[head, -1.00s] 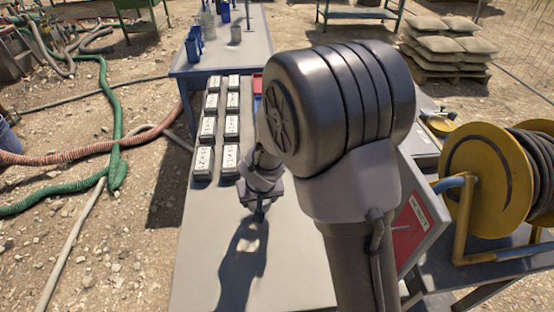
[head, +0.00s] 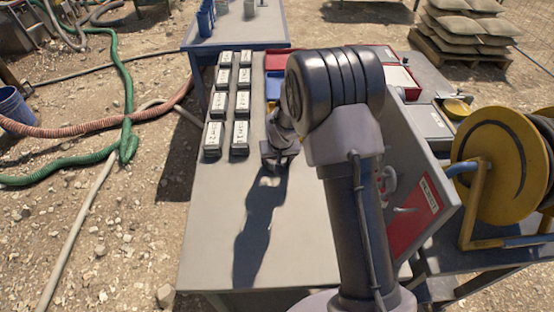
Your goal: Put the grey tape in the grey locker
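My gripper (head: 277,163) is low over the grey table (head: 225,220), right of the rows of labelled blocks. Its fingers are small and dark, and I cannot tell whether they are open or shut, or hold anything. I cannot make out the grey tape; my arm hides part of the table. A grey door-like panel (head: 447,185) with a red face, a label and a handle stands tilted right of my arm. It may belong to the grey locker, but my arm hides much of that area.
Labelled dark blocks (head: 241,103) stand in two rows on the table. A blue bin (head: 272,87) and red trays lie behind my gripper. A yellow hose reel (head: 494,168) stands at the right. The table's front left is clear.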

